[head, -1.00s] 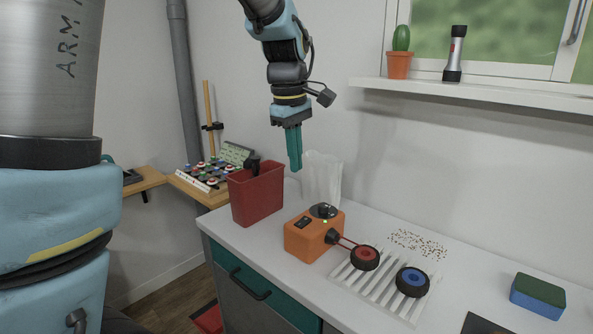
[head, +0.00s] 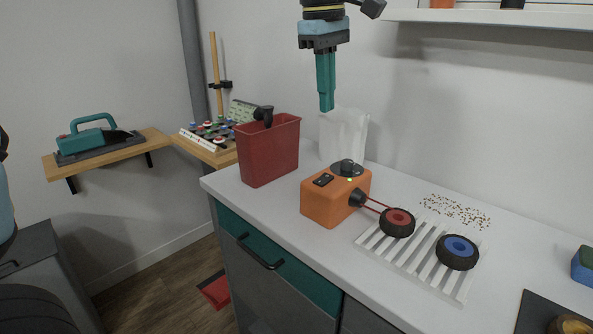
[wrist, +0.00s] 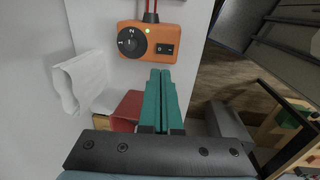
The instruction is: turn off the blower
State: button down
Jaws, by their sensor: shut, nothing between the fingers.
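The blower is an orange box (head: 336,197) on the white counter. It has a black dial on top (head: 347,168), a black rocker switch (head: 323,180) and a small lit green light. A black nozzle with thin red strands points right at the wheels. In the wrist view the dial (wrist: 132,42), marked 1 and 2, is left of the rocker switch (wrist: 165,49), and the green light (wrist: 147,30) is between and above them. My gripper (head: 326,108) is shut and empty, pointing down above the counter, clear of the blower. The wrist view shows its closed fingertips (wrist: 160,72) just below the box.
A red bin (head: 268,152) and a pale translucent bag (head: 343,138) stand beside the blower. A white slatted rack (head: 462,284) holds a red-hubbed wheel (head: 397,222) and a blue-hubbed wheel (head: 457,252). Small brown bits lie behind it. A wall shelf (head: 500,17) is at upper right.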

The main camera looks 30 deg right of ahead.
aim_at(328, 177)
jog(key=shift+r, duration=0.1)
jog(key=shift+w, duration=0.1)
jog(key=f, duration=0.4)
jog(key=d+f+p, duration=0.1)
jog(key=f, duration=0.9)
jog(key=shift+w+d+p, duration=0.2)
jog(key=shift+d+p, duration=0.05)
jog(key=shift+p, duration=0.1)
jog(key=shift+d+f, duration=0.1)
jog(key=shift+f, duration=0.35)
